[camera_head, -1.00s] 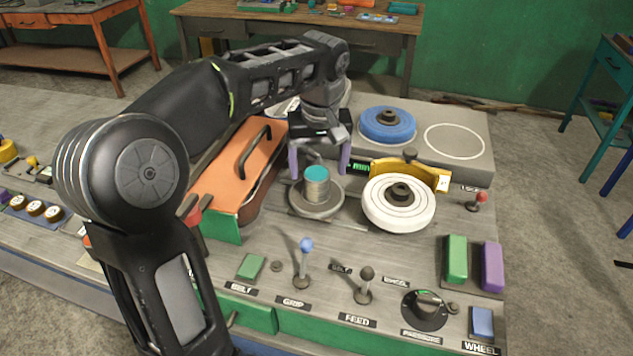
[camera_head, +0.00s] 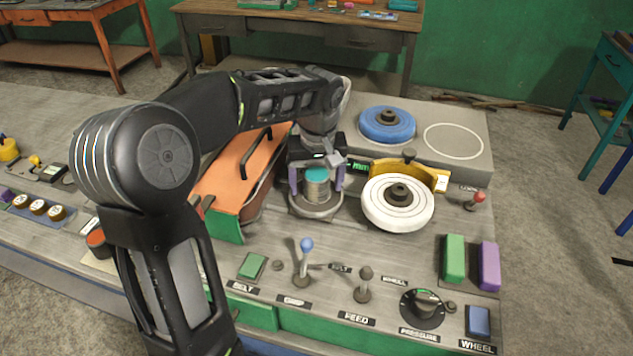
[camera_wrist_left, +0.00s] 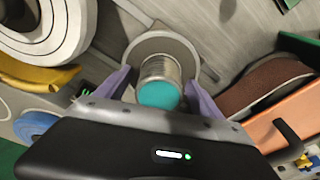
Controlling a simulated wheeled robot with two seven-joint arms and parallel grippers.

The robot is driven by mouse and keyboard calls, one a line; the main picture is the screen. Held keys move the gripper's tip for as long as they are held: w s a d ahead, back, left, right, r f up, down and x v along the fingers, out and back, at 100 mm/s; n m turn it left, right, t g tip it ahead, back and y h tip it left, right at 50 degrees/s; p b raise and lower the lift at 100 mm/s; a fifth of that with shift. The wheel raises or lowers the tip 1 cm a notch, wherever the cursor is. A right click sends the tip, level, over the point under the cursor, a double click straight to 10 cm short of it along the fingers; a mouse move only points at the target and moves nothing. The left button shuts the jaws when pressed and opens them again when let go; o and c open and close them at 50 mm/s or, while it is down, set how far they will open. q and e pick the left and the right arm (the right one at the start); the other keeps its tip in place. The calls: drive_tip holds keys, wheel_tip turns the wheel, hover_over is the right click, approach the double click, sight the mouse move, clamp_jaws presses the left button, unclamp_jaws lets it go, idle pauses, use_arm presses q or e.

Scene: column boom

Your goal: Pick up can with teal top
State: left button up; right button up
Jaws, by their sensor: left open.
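The can with the teal top (camera_head: 317,186) stands upright on a round grey disc (camera_head: 315,208) on the bench. Its ribbed metal side shows below the teal top. My left gripper (camera_head: 316,182) is open, with its purple fingers at the left and right of the can. In the left wrist view the can (camera_wrist_left: 158,84) sits between the two fingers, with a small gap visible on each side. The gripper body hides part of the view below the teal top there. My right gripper is in neither view.
A white wheel (camera_head: 398,203) with a yellow guard (camera_head: 385,169) is close on the right. An orange-topped belt unit (camera_head: 222,185) is close on the left. Blue-knobbed (camera_head: 306,244) and dark-knobbed levers stand in front. A blue disc (camera_head: 387,124) sits behind right.

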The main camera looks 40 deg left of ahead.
sight(317, 174)
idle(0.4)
use_arm(q)
clamp_jaws()
idle(0.7)
drive_tip(key=shift+r, duration=0.15)
wheel_tip(317, 174, up, 10)
drive_tip(key=shift+f+b, duration=0.1)
drive_tip(key=shift+b, duration=0.35)
idle(0.4)
